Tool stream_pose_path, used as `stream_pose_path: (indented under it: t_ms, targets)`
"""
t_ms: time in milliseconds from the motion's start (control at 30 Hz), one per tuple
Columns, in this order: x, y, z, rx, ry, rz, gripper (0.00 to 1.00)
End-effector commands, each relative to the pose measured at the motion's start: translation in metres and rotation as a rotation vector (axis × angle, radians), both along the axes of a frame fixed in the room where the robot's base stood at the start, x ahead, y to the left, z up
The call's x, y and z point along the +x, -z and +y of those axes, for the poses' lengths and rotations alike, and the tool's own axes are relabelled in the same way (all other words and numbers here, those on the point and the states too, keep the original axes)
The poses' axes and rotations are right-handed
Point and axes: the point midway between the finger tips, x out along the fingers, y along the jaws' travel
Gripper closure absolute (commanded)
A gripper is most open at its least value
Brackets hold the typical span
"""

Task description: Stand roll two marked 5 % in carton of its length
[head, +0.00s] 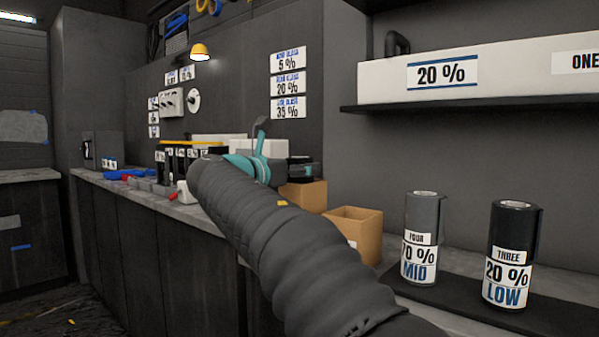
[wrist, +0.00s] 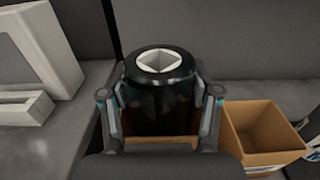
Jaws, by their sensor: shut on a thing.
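A black roll (wrist: 158,108) with a pale square core opening stands upright between the fingers of my gripper (wrist: 160,98) in the wrist view. My gripper is shut on its sides. No label shows on the roll's visible side. A brown carton (wrist: 160,142) shows in part just below the roll; how far the roll sits inside it is hidden. In the head view my arm hides most of the gripper and roll, near a brown carton (head: 303,196).
An open carton (wrist: 262,130) stands right of the held roll; it also shows in the head view (head: 353,235). A grey roll marked FOUR (head: 421,235) and a black roll marked THREE, 20 % (head: 510,250) stand upright on a dark mat. A shelf (head: 470,107) overhangs them.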

Motion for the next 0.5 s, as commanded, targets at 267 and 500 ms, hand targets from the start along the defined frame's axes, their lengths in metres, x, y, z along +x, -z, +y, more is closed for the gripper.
stream_pose_path:
  t_ms: [267,500]
  targets:
    - [0.0001,0.0019,0.0001,0.0,0.0,0.0,0.31]
    - [0.0002,0.0017,0.0001,0.0,0.0,0.0,0.13]
